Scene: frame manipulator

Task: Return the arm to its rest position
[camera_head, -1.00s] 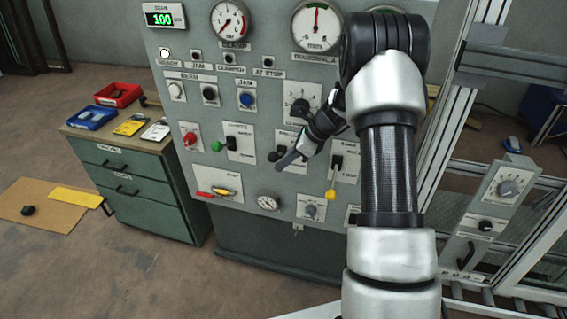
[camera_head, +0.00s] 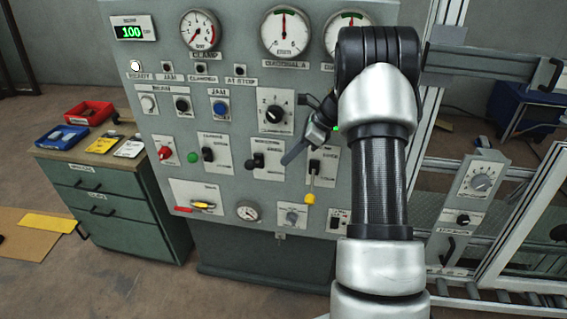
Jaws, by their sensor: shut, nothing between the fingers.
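My arm rises in the front right of the view, with its silver and black links bent at the elbow at the top. My gripper (camera_head: 291,154) shows to the left of the forearm, shut and empty, pointing down and left. It is in front of the grey control panel (camera_head: 230,140), over the area of the black levers. I cannot tell its exact distance from the panel face. The part of the arm between elbow and wrist is mostly hidden behind the upper link.
A green drawer cabinet (camera_head: 110,205) with red and blue trays stands left. A metal frame (camera_head: 440,120) with a dial box (camera_head: 481,182) stands right.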

